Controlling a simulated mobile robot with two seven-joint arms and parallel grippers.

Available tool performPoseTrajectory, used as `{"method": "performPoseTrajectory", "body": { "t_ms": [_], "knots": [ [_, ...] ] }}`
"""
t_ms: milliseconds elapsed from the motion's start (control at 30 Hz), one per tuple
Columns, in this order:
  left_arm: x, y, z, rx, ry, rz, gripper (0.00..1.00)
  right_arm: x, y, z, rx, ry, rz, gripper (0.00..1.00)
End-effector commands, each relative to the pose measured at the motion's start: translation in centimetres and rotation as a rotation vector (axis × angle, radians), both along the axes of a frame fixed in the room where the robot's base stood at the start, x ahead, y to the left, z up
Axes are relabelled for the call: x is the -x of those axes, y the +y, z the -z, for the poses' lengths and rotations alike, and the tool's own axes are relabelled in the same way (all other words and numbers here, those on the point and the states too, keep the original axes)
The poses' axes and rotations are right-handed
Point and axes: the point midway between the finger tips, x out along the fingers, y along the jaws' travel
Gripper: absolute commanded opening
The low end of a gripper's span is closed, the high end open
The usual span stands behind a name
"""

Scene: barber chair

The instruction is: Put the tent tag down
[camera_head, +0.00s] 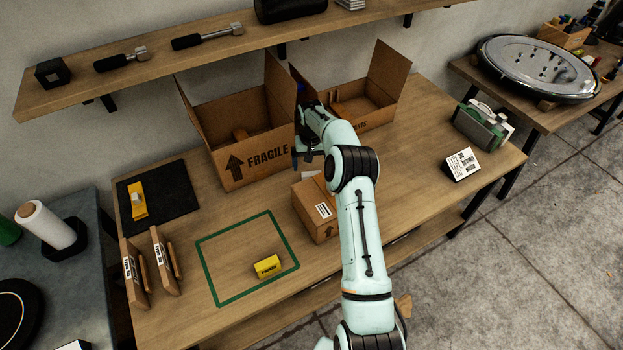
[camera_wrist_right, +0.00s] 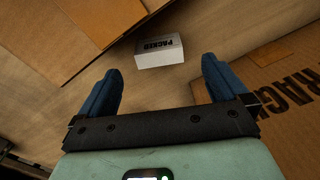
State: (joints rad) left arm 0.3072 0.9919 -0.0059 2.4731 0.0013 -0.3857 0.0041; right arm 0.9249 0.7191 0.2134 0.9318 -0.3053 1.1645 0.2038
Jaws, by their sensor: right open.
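A white tent tag printed PACKED (camera_wrist_right: 160,52) stands on the wooden table between cardboard boxes in the right wrist view. It lies just beyond my right gripper (camera_wrist_right: 161,70), whose two blue fingers are spread with nothing visibly held between them. In the head view my right gripper (camera_head: 307,157) is low beside the FRAGILE box, partly hidden by its own wrist. A yellow tent tag (camera_head: 267,266) stands inside a green outlined square (camera_head: 213,271). A white printed tag (camera_head: 462,164) stands at the table's right. My left gripper is not in view.
The open FRAGILE box (camera_head: 262,158) and another open box (camera_head: 372,118) stand at the back. A closed small box (camera_head: 312,207) is close to my right gripper. A black mat (camera_head: 170,190) and upright flat packages (camera_head: 133,272) are at left. A shelf (camera_head: 160,66) hangs above.

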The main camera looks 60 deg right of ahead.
Motion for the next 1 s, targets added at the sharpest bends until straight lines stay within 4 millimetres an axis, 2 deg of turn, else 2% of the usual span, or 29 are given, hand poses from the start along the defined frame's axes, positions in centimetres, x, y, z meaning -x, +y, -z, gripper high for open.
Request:
{"method": "performPoseTrajectory", "body": {
  "t_ms": [100,333,600,900,967,1000],
  "knots": [
    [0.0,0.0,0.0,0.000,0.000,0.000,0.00,0.0,0.0,1.7,0.000,0.001,0.000,1.00],
    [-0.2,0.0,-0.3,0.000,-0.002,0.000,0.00,-0.1,-0.3,3.3,-0.001,0.001,0.001,1.00],
    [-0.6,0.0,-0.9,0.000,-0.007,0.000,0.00,-0.3,-0.7,7.0,0.000,-0.002,0.001,1.00],
    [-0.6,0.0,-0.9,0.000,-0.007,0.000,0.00,-0.3,-0.8,7.5,0.002,-0.002,0.001,1.00],
    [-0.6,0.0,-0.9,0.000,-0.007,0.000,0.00,-0.3,-0.8,7.5,0.002,-0.002,0.001,0.80],
    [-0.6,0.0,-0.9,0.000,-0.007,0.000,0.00,-0.3,-0.8,7.5,0.002,-0.002,0.001,0.67]
  ]
}}
